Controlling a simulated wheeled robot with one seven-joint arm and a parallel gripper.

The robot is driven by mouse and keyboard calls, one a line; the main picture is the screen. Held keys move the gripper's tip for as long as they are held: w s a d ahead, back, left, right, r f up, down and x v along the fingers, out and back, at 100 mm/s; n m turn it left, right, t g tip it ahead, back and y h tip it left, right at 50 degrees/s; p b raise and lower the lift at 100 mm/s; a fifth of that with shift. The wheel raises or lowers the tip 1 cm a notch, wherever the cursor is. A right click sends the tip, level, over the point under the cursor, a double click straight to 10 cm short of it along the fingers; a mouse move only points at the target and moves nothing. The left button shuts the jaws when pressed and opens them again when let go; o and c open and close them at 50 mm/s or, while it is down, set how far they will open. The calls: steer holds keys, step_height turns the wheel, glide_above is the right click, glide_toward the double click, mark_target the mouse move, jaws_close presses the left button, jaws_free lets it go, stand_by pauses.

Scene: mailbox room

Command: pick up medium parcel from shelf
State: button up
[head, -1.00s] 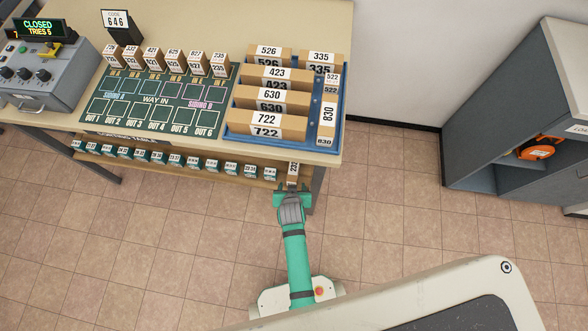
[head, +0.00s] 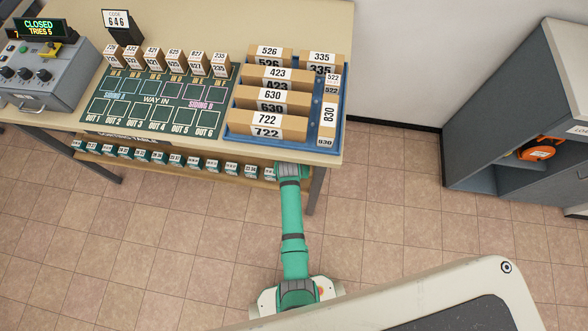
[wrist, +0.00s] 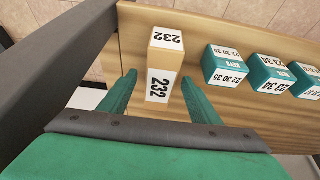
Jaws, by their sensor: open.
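The parcel marked 232 (wrist: 166,64) is a brown cardboard box with white labels. In the wrist view it stands on the wooden lower shelf (wrist: 212,118), at the end near the grey table leg. My gripper (wrist: 160,88) is open, with one green finger on each side of the parcel's near end. I cannot tell whether either finger touches it. In the head view my gripper is hidden under the table edge, beyond the visible wrist, and the parcel is hidden too. The lower shelf also shows in the head view (head: 205,176).
Small teal boxes (wrist: 228,66) stand in a row beside the parcel. The grey table leg (wrist: 60,75) is close on the other side. Above, the tabletop holds a blue tray (head: 341,135) of larger parcels. A grey cabinet (head: 490,110) stands right, with open floor between.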

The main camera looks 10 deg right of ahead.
steer(key=shift+x, duration=1.95)
steer(key=shift+w, duration=0.1)
steer(key=c, duration=1.3)
steer(key=shift+r, duration=0.15)
